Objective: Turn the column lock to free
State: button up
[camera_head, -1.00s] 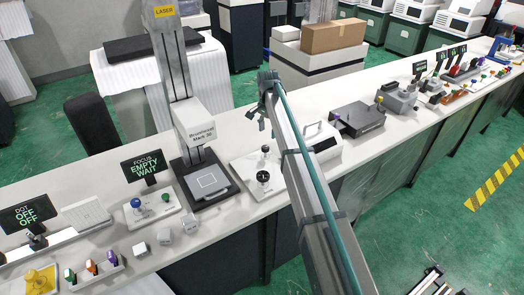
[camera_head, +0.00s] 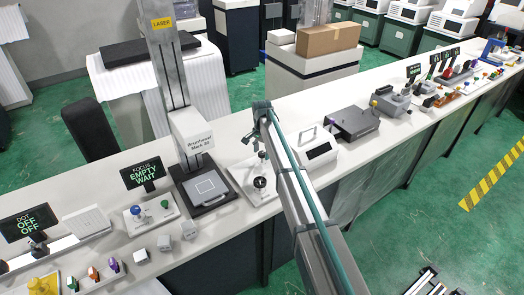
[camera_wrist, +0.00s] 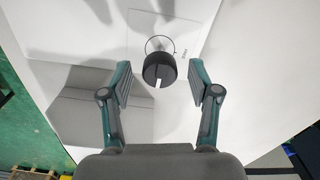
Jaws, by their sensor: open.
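A dark round knob (camera_wrist: 159,68) with a white pointer mark sits on a pale plate in the wrist view. A thin ring and small lettering, too small to read, lie beside it. In the head view a black knob (camera_head: 260,183) stands on a white plate (camera_head: 245,170) just right of the laser marker; it seems to be the same knob. My gripper (camera_wrist: 160,80) is open and empty, with a finger on either side of the knob in the wrist view. No contact shows. In the head view my gripper (camera_head: 259,138) is above the plate's far side.
The laser marker (camera_head: 195,140) and its column stand left of the plate, and a white boxy device (camera_head: 318,150) stands right of it. A screen reading EMPTY WAIT (camera_head: 143,171) and small colored knobs are farther left. More devices line the bench at right.

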jog(key=shift+f, duration=0.1)
jog(key=c, duration=1.1)
jog(key=shift+c, duration=0.2)
jog(key=shift+n+b, duration=0.3)
jog(key=shift+n, duration=0.1)
jog(key=n+b, duration=0.1)
jog(key=n, duration=0.1)
jog(key=shift+f+n+b, duration=0.1)
jog(key=shift+n+b, duration=0.2)
jog(key=n+b, duration=0.2)
jog(key=n, duration=0.3)
jog(key=n+b, duration=0.1)
jog(key=n, duration=0.4)
jog(key=shift+b, duration=0.35)
jog(key=n+b, duration=0.1)
jog(key=n, duration=0.3)
jog(key=shift+n, duration=0.3)
